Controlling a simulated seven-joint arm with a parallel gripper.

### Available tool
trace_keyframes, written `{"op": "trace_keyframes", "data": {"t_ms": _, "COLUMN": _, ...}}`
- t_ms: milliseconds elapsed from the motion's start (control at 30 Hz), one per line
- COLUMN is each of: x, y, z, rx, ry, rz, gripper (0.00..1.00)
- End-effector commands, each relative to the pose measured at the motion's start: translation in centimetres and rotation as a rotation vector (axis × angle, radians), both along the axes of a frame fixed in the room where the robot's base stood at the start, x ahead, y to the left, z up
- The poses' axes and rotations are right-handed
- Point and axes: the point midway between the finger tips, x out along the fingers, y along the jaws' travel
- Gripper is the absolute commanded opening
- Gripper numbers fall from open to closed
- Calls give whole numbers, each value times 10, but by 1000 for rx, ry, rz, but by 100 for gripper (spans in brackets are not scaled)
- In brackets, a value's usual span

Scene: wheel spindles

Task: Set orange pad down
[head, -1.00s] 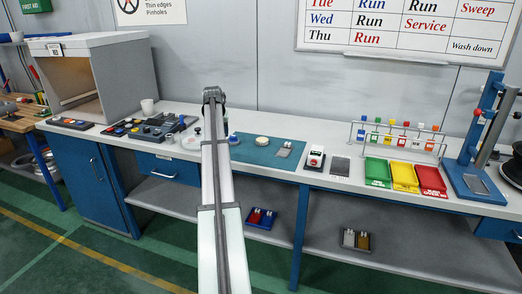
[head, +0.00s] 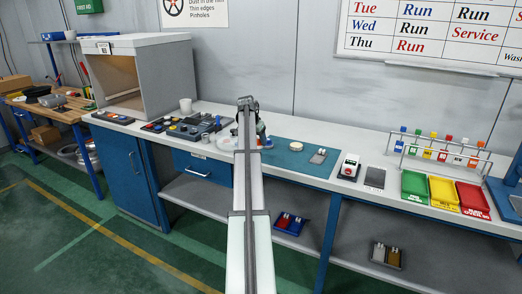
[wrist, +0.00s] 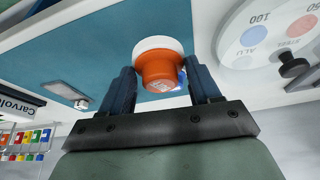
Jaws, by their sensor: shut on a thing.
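The orange pad (wrist: 160,70) is a short, tapered orange piece in the wrist view. My gripper (wrist: 159,66) has its two dark blue fingers on either side of it and is shut on it. A white disc shows against the pad's far end. I cannot tell whether it is part of the pad or lies behind it. The teal mat (wrist: 95,60) is beyond the fingers, and I cannot tell whether the pad touches it. In the head view my arm hides most of the gripper and the pad; the mat (head: 275,154) shows to the right of the arm.
A pale round piece (head: 296,143) and a small grey holder (head: 318,156) sit on the mat. A white dial plate (wrist: 275,40) with a black knob is close on the right in the wrist view. A red-buttoned box (head: 349,166) and coloured trays (head: 443,192) stand further right.

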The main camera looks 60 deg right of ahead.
Motion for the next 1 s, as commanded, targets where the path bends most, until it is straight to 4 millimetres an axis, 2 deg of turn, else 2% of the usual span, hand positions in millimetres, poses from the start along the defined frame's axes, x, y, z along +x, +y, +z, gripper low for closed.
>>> {"op": "trace_keyframes", "data": {"t_ms": 500, "x": 0, "y": 0, "z": -49, "rx": -1, "ry": 0, "rz": 1, "gripper": 34}}
{"op": "trace_keyframes", "data": {"t_ms": 867, "x": 0, "y": 0, "z": -52, "rx": -1, "ry": 0, "rz": 1, "gripper": 34}}
{"op": "trace_keyframes", "data": {"t_ms": 900, "x": 0, "y": 0, "z": -52, "rx": -1, "ry": 0, "rz": 1, "gripper": 63}}
{"op": "trace_keyframes", "data": {"t_ms": 1000, "x": 0, "y": 0, "z": -52, "rx": -1, "ry": 0, "rz": 1, "gripper": 73}}
